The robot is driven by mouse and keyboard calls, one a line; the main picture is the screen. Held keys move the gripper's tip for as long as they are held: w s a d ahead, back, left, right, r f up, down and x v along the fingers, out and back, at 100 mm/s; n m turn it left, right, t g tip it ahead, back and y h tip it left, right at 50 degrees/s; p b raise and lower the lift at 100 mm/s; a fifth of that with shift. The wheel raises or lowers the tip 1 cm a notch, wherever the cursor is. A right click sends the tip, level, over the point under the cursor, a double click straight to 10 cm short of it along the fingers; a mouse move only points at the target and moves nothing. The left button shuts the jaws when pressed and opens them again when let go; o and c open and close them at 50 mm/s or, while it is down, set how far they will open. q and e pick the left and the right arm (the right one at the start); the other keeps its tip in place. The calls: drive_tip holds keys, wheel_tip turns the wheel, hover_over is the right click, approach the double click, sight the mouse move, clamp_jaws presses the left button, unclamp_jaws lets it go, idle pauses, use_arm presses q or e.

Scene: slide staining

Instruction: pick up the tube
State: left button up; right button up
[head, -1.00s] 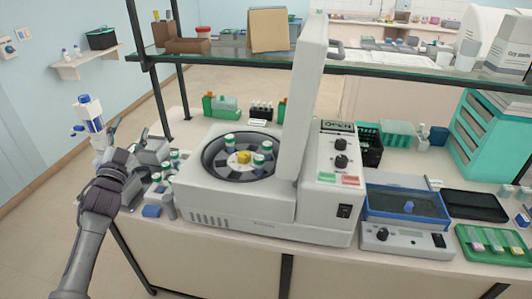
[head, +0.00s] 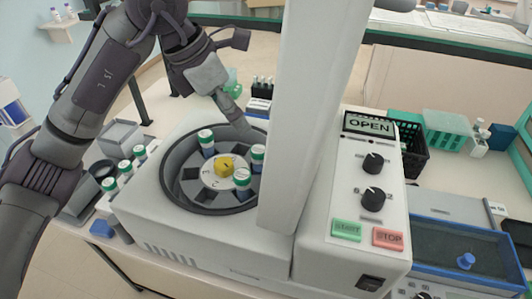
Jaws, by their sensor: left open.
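Three tubes with green and white caps stand in the rotor of the open centrifuge (head: 160,215): a rear-left tube (head: 206,143), a front tube (head: 242,182) and a right tube (head: 258,158). The right tube is partly hidden by the raised lid (head: 310,110). A yellow knob (head: 225,165) sits at the rotor's middle. My left gripper (head: 240,88) reaches over the back of the bowl, open and apart from the tubes. Several more capped tubes, such as one at the left (head: 125,168), stand in a holder beside the centrifuge. My right gripper is not in view.
The upright lid blocks room to the right of the bowl. The control panel (head: 350,205) reads OPEN. A black basket (head: 412,150) and a green rack (head: 445,130) stand behind at right. A blue-rimmed tray (head: 440,245) is at the front right.

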sight(257, 150)
use_arm(q)
drive_tip(key=p+x, duration=0.1)
drive_tip(key=x, duration=0.6)
drive_tip(key=shift+s+f+p, duration=0.2)
drive_tip(key=shift+f+p, duration=0.15)
drive_tip(key=shift+w+f, duration=0.1)
drive_tip(key=shift+f, duration=0.1)
drive_tip(key=p+x, duration=0.1)
drive_tip(key=x, duration=0.1)
drive_tip(key=p+x, duration=0.1)
drive_tip(key=x, duration=0.2)
drive_tip(key=shift+w+d+r, duration=0.1)
drive_tip(key=shift+w+r, duration=0.05)
drive_tip(key=shift+w, duration=0.1)
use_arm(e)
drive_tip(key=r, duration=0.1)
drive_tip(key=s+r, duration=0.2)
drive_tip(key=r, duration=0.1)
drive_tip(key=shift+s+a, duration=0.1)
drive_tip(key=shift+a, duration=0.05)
use_arm(q)
drive_tip(key=c, duration=1.1)
